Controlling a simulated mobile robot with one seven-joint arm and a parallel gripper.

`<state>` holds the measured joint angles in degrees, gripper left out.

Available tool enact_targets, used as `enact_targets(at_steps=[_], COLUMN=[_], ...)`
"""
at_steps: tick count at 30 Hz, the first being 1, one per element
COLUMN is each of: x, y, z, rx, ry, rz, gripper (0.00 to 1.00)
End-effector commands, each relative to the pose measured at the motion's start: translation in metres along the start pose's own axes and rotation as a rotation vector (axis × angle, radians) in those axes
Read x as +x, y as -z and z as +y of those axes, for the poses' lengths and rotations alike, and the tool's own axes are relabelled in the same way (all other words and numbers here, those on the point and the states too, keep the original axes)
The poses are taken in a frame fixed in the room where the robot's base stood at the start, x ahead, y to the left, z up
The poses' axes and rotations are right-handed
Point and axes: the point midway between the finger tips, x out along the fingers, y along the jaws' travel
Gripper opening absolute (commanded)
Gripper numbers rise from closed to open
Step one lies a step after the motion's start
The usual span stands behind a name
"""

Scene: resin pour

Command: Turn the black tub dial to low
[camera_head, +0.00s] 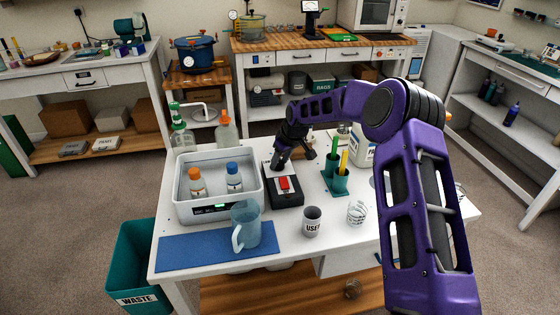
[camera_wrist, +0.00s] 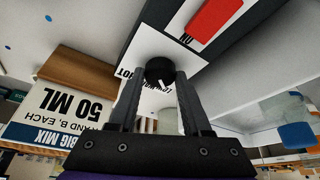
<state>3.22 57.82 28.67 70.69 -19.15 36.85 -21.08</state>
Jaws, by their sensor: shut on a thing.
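The black dial (camera_wrist: 159,70) sits on a white panel with partly hidden lettering in the wrist view. A small white mark shows on its lower right side. My gripper (camera_wrist: 161,82) is shut on the dial, one finger on each side. In the head view my gripper (camera_head: 283,160) reaches down to the back of the black control box (camera_head: 284,200) and hides the dial. The box has a red switch (camera_head: 284,183), which also shows in the wrist view (camera_wrist: 213,17). The white tub (camera_head: 214,208) stands left of the box with two bottles inside.
A teal holder (camera_head: 341,182) with green and yellow tools stands close right of the box. A blue jug (camera_head: 246,226), a grey cup (camera_head: 312,221) and a clear cup (camera_head: 356,212) stand in front. Two bottles stand behind the tub. A blue mat (camera_head: 190,253) covers the front left.

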Motion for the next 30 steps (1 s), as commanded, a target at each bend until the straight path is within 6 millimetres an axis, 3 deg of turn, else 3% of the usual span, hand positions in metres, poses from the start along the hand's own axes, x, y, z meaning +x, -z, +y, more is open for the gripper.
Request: enact_targets(at_steps=[2, 3, 7, 20, 23, 30], x=[0.001, 0.001, 0.000, -0.009, -0.025, -0.083], y=[-0.001, -0.001, -0.001, 0.000, 0.001, 0.001], z=[0.000, 0.000, 0.000, 0.001, 0.001, 0.001], rx=[0.000, 0.000, 0.001, 0.001, 0.001, 0.001], ry=[0.001, 0.001, 0.000, -0.002, -0.004, -0.003], rz=[-0.002, -0.002, -0.002, 0.001, 0.002, 0.001], gripper=[0.00, 0.52, 0.76, 0.78, 0.78, 0.78])
